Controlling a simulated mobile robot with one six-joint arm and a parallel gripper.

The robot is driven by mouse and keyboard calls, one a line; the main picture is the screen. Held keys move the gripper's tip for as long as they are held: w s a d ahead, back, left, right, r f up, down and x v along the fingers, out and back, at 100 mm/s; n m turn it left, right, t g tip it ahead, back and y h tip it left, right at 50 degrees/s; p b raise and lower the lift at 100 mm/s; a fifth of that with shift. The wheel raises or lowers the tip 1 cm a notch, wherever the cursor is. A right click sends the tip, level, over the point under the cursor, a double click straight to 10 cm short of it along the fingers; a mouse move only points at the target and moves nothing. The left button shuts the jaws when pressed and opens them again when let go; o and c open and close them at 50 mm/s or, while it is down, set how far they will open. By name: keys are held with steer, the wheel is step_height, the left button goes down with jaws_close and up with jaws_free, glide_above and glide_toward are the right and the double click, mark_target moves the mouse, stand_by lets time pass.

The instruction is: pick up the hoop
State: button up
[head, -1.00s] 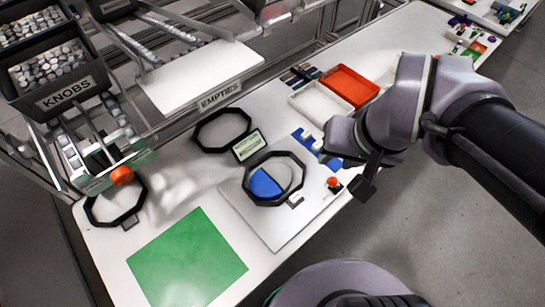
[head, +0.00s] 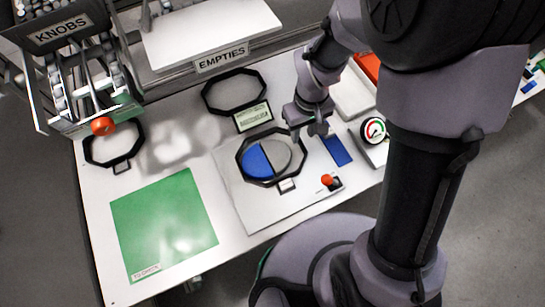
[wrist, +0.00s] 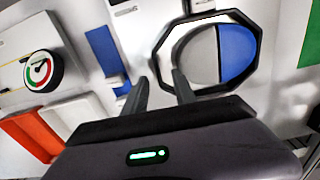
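Three black octagonal hoops lie on the white table. One hoop (head: 241,144) surrounds a disc (head: 257,162), half blue and half grey, on a pale board. A second hoop (head: 205,92) lies behind it, and a third (head: 88,152) lies at the left. My gripper (head: 310,133) is just right of the hoop around the disc. In the wrist view my gripper (wrist: 159,76) has its two fingers apart, and the right finger overlaps the left rim of that hoop (wrist: 254,60). Whether they touch is not clear.
A green mat (head: 165,225) lies front left. A red-knobbed lever (head: 328,180) stands on the board's right side. A round gauge (head: 373,131), a blue strip (head: 336,150) and trays (head: 352,97) are at the right. A small display (head: 253,117) sits behind the disc. A rack stands behind.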

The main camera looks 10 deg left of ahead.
mark_target(303, 144)
steer(key=f+b, duration=0.1)
steer(key=f, duration=0.1)
steer(key=f+b, duration=0.1)
steer(key=f, duration=0.1)
steer(key=f+b, duration=0.1)
steer(key=f, duration=0.1)
steer(key=shift+d+f, duration=0.15)
steer(key=shift+d, duration=0.15)
jaws_close()
stand_by(0.9)
